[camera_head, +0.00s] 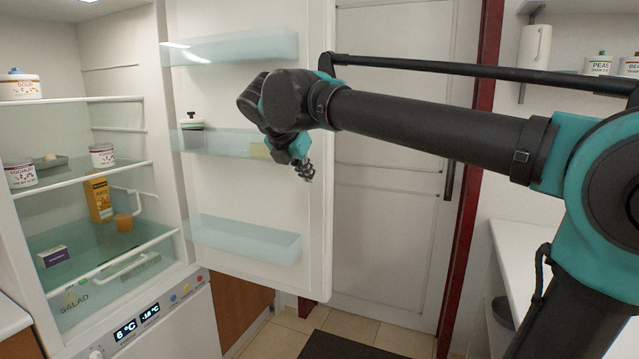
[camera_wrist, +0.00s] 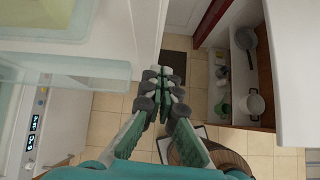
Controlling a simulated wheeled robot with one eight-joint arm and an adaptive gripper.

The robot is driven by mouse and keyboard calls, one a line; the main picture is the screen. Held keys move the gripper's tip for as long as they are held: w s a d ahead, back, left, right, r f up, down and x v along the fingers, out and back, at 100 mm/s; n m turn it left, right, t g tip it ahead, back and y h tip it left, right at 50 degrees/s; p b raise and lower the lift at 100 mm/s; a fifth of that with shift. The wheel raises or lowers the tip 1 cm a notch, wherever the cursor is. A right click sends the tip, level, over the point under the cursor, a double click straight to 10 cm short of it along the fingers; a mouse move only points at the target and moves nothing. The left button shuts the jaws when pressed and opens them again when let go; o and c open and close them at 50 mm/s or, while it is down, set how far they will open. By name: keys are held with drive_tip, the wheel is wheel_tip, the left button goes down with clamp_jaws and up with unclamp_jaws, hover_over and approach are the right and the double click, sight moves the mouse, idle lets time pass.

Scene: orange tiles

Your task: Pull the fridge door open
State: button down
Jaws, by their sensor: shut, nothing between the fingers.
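The fridge door (camera_head: 308,235) stands wide open in the head view, with its inner face and clear shelves showing. The fridge body (camera_head: 175,300) is at the left, its lit interior exposed. My gripper (camera_head: 306,172) is in front of the door's inner face, near its free right edge, pointing down. Its fingers are closed together and hold nothing. In the wrist view the gripper (camera_wrist: 166,75) is at the centre, and the door (camera_wrist: 125,30) with a clear shelf is to its left. I cannot tell whether the gripper touches the door. The door's outer side and handle are hidden.
A juice carton (camera_head: 98,199) and several pots stand on the fridge shelves. A small jar (camera_head: 193,130) stands on a door shelf. A white room door (camera_head: 395,170) is behind. The wrist view shows an open cabinet with pots (camera_wrist: 255,103) at right and tiled floor below.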

drive_tip(key=shift+n, duration=0.6)
drive_tip(key=w+f, duration=0.1)
drive_tip(key=w, duration=0.2)
drive_tip(key=w+d+f, duration=0.1)
drive_tip(key=w+f, duration=0.1)
drive_tip(key=w, duration=0.1)
drive_tip(key=w+d+f, duration=0.1)
drive_tip(key=w+f, duration=0.1)
drive_tip(key=w, duration=0.1)
drive_tip(key=shift+w+f, duration=0.15)
drive_tip(key=shift+w, duration=0.05)
drive_tip(key=shift+w+d, duration=0.2)
drive_tip(key=shift+w, duration=0.15)
